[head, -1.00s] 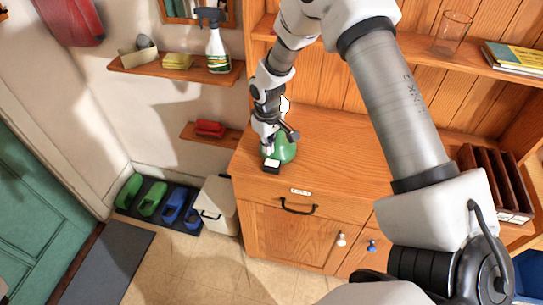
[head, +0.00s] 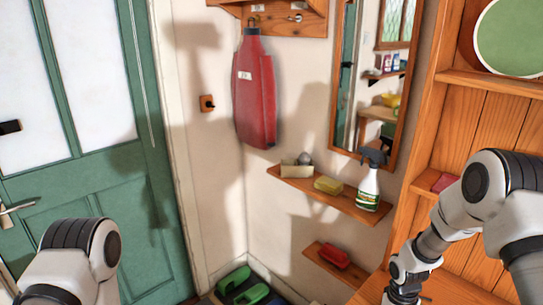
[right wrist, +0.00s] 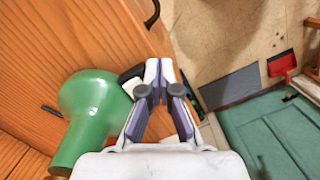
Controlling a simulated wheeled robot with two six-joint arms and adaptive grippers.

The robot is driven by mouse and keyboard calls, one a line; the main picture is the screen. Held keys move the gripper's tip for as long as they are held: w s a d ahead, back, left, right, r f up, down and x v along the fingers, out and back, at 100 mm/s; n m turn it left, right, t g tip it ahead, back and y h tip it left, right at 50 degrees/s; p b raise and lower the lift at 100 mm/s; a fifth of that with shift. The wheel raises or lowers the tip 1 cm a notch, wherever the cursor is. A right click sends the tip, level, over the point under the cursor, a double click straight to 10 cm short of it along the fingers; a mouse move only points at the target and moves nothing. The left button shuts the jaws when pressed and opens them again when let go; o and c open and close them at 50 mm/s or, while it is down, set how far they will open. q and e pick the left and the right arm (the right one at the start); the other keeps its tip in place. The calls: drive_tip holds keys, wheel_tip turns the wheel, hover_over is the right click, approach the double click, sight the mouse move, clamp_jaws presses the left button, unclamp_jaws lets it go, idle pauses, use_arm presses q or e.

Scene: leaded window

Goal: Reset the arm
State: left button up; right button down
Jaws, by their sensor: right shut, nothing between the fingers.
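My right gripper (right wrist: 160,78) is shut and empty in the right wrist view, its fingertips together. A green rounded object with a narrower neck (right wrist: 92,108) is beside it on the left, over the wooden dresser top (right wrist: 60,50). I cannot tell whether the gripper touches it. In the head view my right arm comes in from the right and reaches down to the bottom edge, where its fingers are cut off. My left arm shows only as a link at the lower left; its gripper is out of view.
A green door (head: 110,190) stands at the left. A wall shelf (head: 335,200) holds a spray bottle (head: 368,188) and a yellow sponge (head: 328,184). A lower shelf (head: 325,270) holds a red item (head: 335,256). A mirror (head: 345,80) and a red hanging bag (head: 253,95) are on the wall.

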drive_tip(key=s+a+f+m+b, duration=0.1)
drive_tip(key=s+a+f, duration=0.1)
drive_tip(key=s+f, duration=0.3)
drive_tip(key=s+a+f+m+t+b, duration=0.1)
drive_tip(key=s+a+f+b, duration=0.1)
drive_tip(key=s, duration=0.8)
drive_tip(key=s+a+f+b, duration=0.1)
drive_tip(key=s+a+f, duration=0.2)
drive_tip(key=s+f, duration=0.4)
drive_tip(key=shift+s+a+f+m+t+b, duration=0.15)
drive_tip(key=shift+s+f+m+t+b, duration=0.2)
drive_tip(key=shift+s, duration=0.45)
